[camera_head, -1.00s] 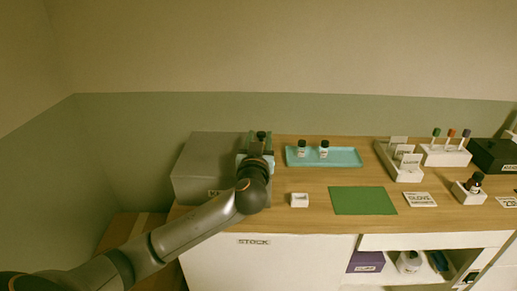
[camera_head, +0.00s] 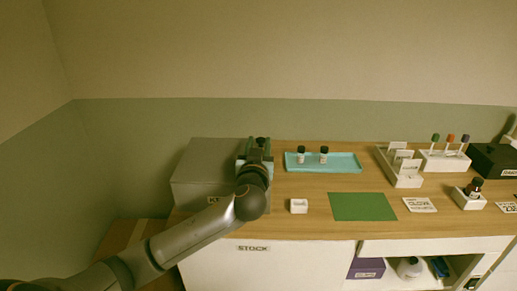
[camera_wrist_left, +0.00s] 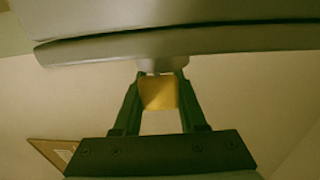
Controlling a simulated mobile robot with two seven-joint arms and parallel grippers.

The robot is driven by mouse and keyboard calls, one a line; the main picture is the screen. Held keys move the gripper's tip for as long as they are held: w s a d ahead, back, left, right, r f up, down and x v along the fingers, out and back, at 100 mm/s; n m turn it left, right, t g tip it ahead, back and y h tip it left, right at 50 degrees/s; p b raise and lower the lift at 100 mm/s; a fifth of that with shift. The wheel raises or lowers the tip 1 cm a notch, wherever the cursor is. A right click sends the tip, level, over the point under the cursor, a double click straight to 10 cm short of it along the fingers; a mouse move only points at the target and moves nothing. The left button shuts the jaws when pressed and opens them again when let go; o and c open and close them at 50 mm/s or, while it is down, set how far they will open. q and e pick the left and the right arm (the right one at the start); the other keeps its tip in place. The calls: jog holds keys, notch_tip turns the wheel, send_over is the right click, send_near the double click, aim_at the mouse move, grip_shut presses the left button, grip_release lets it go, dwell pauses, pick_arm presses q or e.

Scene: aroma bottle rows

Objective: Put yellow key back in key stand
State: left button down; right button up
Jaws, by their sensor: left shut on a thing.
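My left gripper (camera_head: 258,145) is at the right side of the grey box (camera_head: 203,188) on the left end of the counter. In the left wrist view its two dark fingers (camera_wrist_left: 159,98) are shut on the yellow key (camera_wrist_left: 158,94). The key's far end meets a short grey cylinder (camera_wrist_left: 160,64) under a grey slab; I cannot tell how deep it sits. In the head view the key is hidden by the gripper. A small white block (camera_head: 299,206), possibly the key stand, is on the counter right of the box. My right gripper is not in view.
A teal tray (camera_head: 345,168) with two small bottles is behind the green mat (camera_head: 362,207). White holders with cards (camera_head: 408,182) and coloured sticks (camera_head: 445,162) stand to the right. A shelf under the counter holds a purple box (camera_head: 367,268).

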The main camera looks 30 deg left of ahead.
pick_arm(q)
jog(key=shift+r, duration=0.65)
jog(key=s+d+r, duration=0.3)
jog(key=s+r, duration=0.3)
jog(key=s+d+r, duration=0.2)
jog(key=s+r, duration=0.3)
jog(key=s, duration=0.1)
jog(key=shift+s+d+r, duration=0.35)
jog(key=shift+s+d, duration=0.05)
jog(key=shift+c, duration=1.6)
grip_release()
